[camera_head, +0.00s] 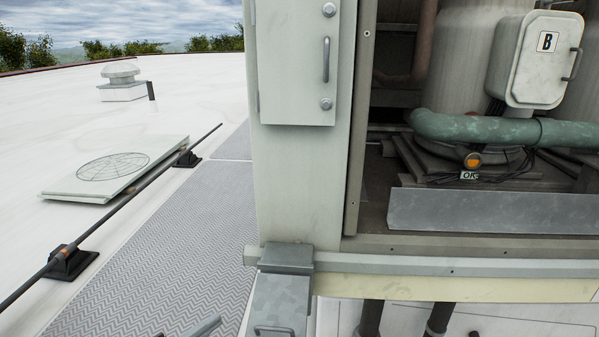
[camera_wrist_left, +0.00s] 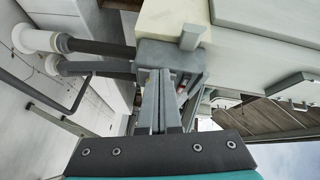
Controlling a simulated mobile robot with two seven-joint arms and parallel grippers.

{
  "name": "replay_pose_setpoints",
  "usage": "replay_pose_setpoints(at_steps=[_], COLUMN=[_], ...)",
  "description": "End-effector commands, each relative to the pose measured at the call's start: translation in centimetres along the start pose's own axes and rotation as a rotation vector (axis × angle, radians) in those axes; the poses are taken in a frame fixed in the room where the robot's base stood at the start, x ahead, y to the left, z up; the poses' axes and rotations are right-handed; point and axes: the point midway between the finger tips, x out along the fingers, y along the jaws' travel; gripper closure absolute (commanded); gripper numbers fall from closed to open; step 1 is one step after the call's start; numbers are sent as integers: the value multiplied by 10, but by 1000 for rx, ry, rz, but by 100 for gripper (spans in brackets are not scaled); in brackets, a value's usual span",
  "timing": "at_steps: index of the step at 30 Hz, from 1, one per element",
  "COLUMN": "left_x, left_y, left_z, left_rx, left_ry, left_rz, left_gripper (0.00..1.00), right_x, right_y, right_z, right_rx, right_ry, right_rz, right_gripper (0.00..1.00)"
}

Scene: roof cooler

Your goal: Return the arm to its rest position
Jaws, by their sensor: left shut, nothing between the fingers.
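My left gripper (camera_head: 212,321) shows only as a grey fingertip piece at the bottom edge of the head view, left of a grey metal box with a handle (camera_head: 280,305). In the left wrist view my left gripper's fingers (camera_wrist_left: 162,85) are together and empty, pointing toward the grey metal box (camera_wrist_left: 185,58). I cannot tell how wide the gap to the box is. Most of the left arm is out of the head view. My right gripper is not in view.
The cooler housing's post (camera_head: 300,180) and lower rail (camera_head: 450,268) stand close ahead. Dark pipes (camera_head: 370,318) run below it. A grey walkway mat (camera_head: 170,260) and a rod on black feet (camera_head: 110,230) lie to the left. The white roof beyond is mostly open.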

Motion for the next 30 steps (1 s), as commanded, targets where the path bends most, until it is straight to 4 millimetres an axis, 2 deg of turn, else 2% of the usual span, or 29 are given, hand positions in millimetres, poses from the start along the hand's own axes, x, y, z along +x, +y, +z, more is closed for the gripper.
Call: replay_pose_setpoints(at_steps=[1,3,7,9,11,12,16,18,22,26,30], left_x=[-8,-26,-70,-98,-123,-140,-198,-225,-262,-280,-286], left_y=[32,78,167,213,251,275,344,371,405,419,422], left_z=[16,37,55,52,44,37,-1,-25,-63,-84,-89], left_rx=[-121,-289,-570,-705,-813,-880,-1077,-1161,-1269,-1321,-1333], left_ry=[-107,-264,-536,-671,-783,-857,-1082,-1185,-1326,-1398,-1417], left_rz=[28,69,154,203,246,277,378,427,499,536,546], left_gripper=[100,100,100,100,100,100,100,100,100,100,100], right_x=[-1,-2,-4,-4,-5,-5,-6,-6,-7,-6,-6], right_y=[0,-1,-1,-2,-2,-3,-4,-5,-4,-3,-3], right_z=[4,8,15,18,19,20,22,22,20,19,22], right_rx=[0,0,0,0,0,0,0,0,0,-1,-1], right_ry=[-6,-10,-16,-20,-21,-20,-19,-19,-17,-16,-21], right_rz=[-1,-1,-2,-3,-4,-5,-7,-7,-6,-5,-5], right_gripper=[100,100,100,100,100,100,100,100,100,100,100])
